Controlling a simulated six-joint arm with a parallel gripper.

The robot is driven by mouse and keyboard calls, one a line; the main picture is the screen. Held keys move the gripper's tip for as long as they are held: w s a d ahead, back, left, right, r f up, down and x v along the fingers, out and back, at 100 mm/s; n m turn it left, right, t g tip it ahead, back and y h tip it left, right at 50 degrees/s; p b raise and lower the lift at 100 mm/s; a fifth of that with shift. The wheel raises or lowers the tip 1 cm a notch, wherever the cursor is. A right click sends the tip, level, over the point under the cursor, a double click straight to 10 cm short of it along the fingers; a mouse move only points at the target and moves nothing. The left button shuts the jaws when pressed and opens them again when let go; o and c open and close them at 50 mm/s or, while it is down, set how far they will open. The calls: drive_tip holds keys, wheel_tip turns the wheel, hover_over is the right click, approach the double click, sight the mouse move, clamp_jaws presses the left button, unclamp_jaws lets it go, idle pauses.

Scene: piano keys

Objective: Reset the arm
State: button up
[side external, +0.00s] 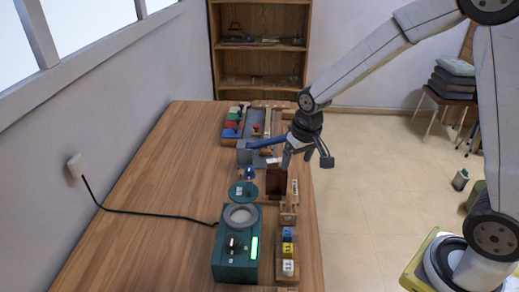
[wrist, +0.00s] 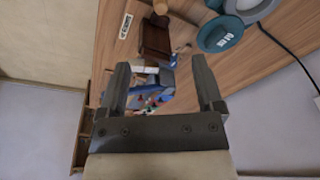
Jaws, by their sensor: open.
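My gripper (side external: 297,158) hangs above the right edge of the wooden table, near its middle, with the arm reaching in from the right. In the wrist view my gripper (wrist: 161,75) shows two dark fingers spread wide apart, with nothing held between them. A small dark brown piano-like block (side external: 276,183) stands on the table just below and nearer the camera than the gripper. It also shows in the wrist view (wrist: 155,40), beyond the fingertips. Its keys cannot be made out.
A green device with a round grey top (side external: 236,258) stands at the front of the table (side external: 150,235), beside a strip of coloured blocks (side external: 288,250). A teal disc (side external: 242,192) lies behind it. Coloured items (side external: 233,122) crowd the back. The table's left side is mostly clear except for a black cable (side external: 150,213).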

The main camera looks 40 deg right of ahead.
drive_tip(key=s+n, duration=0.2)
drive_tip(key=s, duration=1)
drive_tip(key=shift+s+a+f+t, duration=0.25)
drive_tip(key=shift+s+f+t, duration=0.05)
